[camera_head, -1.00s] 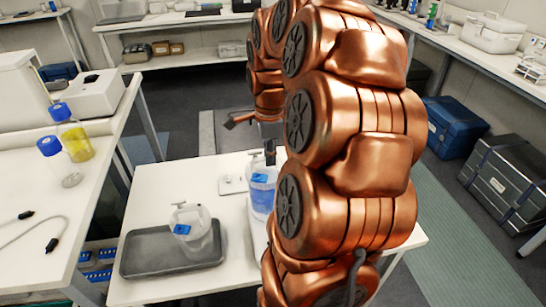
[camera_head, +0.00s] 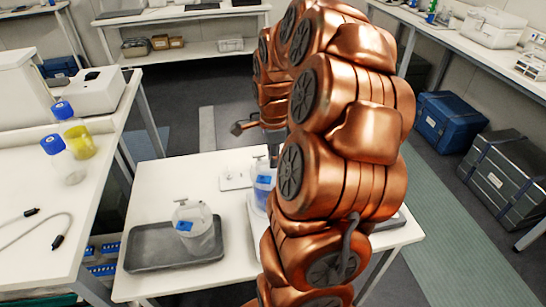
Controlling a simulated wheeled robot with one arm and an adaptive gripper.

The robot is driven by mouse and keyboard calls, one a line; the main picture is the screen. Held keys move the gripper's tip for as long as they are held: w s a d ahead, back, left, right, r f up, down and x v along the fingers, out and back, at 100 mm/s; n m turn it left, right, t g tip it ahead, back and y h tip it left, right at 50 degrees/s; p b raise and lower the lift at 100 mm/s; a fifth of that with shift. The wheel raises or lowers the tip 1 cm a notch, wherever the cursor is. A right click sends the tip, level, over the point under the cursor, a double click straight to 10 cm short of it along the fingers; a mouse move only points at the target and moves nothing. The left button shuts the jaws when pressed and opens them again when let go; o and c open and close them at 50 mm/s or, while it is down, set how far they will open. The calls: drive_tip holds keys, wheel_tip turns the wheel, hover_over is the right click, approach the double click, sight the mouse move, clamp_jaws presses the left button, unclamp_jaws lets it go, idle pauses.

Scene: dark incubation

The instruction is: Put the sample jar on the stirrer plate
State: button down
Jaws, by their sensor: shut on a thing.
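A clear jar with a blue label (camera_head: 264,181) is in the middle of the table, partly hidden by my copper arm. My gripper (camera_head: 273,156) shows as a small dark part at the top of this jar. It is shut on the jar, though the fingers are mostly hidden. I cannot tell whether the jar's base touches anything. A second clear jar with a blue label (camera_head: 193,232) stands upright in a dark grey tray (camera_head: 145,264) to the left. A small white flat device (camera_head: 232,181) lies behind the held jar; it may be the stirrer plate.
The white table (camera_head: 151,211) has free room behind the tray. A pale flat edge (camera_head: 253,222) shows beside my arm, mostly hidden. Blue-capped bottles (camera_head: 63,160) and a cable (camera_head: 38,230) are on the left bench. Blue (camera_head: 449,121) and dark (camera_head: 510,177) cases stand on the floor right.

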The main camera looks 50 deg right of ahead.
drive_tip(key=shift+f, duration=0.1)
drive_tip(key=c, duration=1.2)
unclamp_jaws()
wheel_tip(320, 180, up, 12)
drive_tip(key=b, duration=0.2)
drive_tip(key=shift+b, duration=0.35)
drive_tip(key=shift+a, duration=0.1)
